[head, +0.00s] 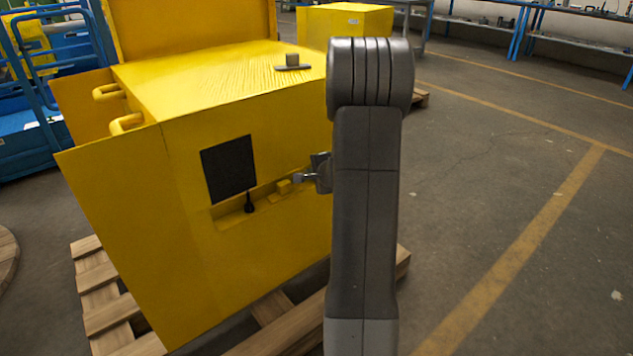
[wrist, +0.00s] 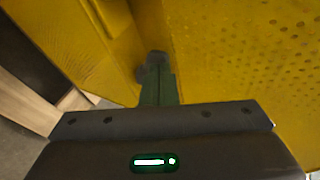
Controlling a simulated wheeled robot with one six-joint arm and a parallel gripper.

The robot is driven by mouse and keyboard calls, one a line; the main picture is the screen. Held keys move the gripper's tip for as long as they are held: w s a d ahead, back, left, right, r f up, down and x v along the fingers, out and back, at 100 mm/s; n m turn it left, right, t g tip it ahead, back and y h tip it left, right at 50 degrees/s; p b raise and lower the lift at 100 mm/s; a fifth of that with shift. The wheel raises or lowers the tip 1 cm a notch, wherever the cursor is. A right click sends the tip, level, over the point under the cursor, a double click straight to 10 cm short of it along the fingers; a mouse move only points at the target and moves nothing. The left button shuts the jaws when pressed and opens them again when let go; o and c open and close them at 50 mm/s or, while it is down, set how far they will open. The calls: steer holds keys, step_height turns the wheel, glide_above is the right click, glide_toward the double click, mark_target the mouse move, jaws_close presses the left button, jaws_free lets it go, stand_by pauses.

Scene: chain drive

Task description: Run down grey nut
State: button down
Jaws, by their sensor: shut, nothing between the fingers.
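In the head view my gripper (head: 312,178) is at the front face of the yellow machine housing (head: 120,190), by the right end of a recess. In the wrist view its dark green fingers (wrist: 158,88) are together, pointing into a yellow corner. A small dark rounded part (wrist: 155,60) shows at the fingertips; I cannot tell if it is the grey nut or part of the fingers, or whether they touch. I cannot pick out the grey nut surely in the head view, where my arm hides the housing's right side.
The recess holds a black knob (head: 249,203) and a small yellow block (head: 284,187), below a black panel (head: 229,169). A grey part (head: 293,63) lies on the housing top. A wooden pallet (head: 110,300) is under the housing. The floor to the right is clear.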

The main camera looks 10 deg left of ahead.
mark_target(306, 169)
steer(key=m+h+b, duration=0.1)
steer(key=a+m+t+h+b, duration=0.1)
steer(key=shift+a+f+m+h, duration=0.2)
steer(key=shift+m+h, duration=0.1)
steer(key=shift+a+r+m+t+h, duration=0.2)
steer(key=shift+a+m+t+h, duration=0.15)
steer(key=shift+m+h, duration=0.45)
steer(key=shift+w+a+r+m+t+h+p, duration=0.1)
steer(key=shift+a+m+t+h+p, duration=0.05)
steer(key=shift+m+h+p, duration=0.45)
steer(key=shift+w+a+r+m+t+h+p, duration=0.1)
steer(key=shift+a+m+h+p, duration=0.05)
steer(key=shift+m+h+p, duration=0.4)
steer(key=shift+w+a+m+h+p, duration=0.1)
steer(key=shift+m+h+p, duration=0.25)
steer(key=shift+m+p, duration=0.1)
steer(key=shift+f, duration=0.1)
steer(key=shift+w+a+f, duration=0.1)
steer(key=shift+w, duration=0.05)
